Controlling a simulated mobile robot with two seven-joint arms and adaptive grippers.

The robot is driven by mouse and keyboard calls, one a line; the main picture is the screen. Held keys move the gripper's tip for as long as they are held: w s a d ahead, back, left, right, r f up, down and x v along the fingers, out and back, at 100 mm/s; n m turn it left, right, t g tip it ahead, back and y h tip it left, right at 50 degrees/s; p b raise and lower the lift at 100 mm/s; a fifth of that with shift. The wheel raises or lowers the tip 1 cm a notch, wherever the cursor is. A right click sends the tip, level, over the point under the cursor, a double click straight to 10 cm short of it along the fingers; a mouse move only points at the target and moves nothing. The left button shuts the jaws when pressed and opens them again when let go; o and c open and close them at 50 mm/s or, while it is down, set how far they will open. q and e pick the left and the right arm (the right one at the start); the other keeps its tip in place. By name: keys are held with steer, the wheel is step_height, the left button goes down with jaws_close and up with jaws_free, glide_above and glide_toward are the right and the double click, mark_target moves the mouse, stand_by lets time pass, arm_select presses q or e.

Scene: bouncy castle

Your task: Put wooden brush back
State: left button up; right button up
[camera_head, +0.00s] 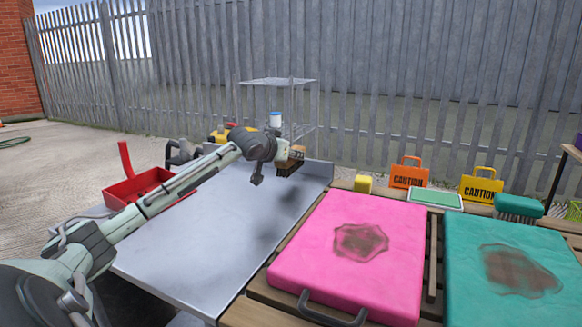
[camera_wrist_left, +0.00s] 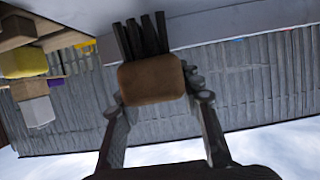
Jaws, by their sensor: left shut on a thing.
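The wooden brush (camera_head: 293,159) has a brown wooden body and dark bristles. My left gripper (camera_head: 280,153) is shut on it, near the far end of the grey metal table (camera_head: 215,235). In the left wrist view the brush (camera_wrist_left: 152,82) sits between the two fingers of my left gripper (camera_wrist_left: 158,95), its bristles pointing to the top of the picture, towards the table. In the head view the bristles face down; I cannot tell whether they touch the tabletop. My right gripper is not in view.
A red tray (camera_head: 150,188) stands left of the table. A wire shelf (camera_head: 280,82) with a white-and-blue container (camera_head: 276,119) stands behind. Pink (camera_head: 350,250) and teal (camera_head: 510,265) stained pads, a yellow sponge (camera_head: 363,183) and a green brush (camera_head: 519,207) lie to the right. The tabletop's middle is clear.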

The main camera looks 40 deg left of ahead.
mark_target(291, 167)
arm_select(q)
steer(key=shift+w+f, duration=0.15)
step_height(291, 167, down, 4)
steer(key=shift+r, duration=0.25)
steer(key=shift+f, duration=0.2)
steer(key=shift+r, duration=0.1)
steer(key=o, duration=1.2)
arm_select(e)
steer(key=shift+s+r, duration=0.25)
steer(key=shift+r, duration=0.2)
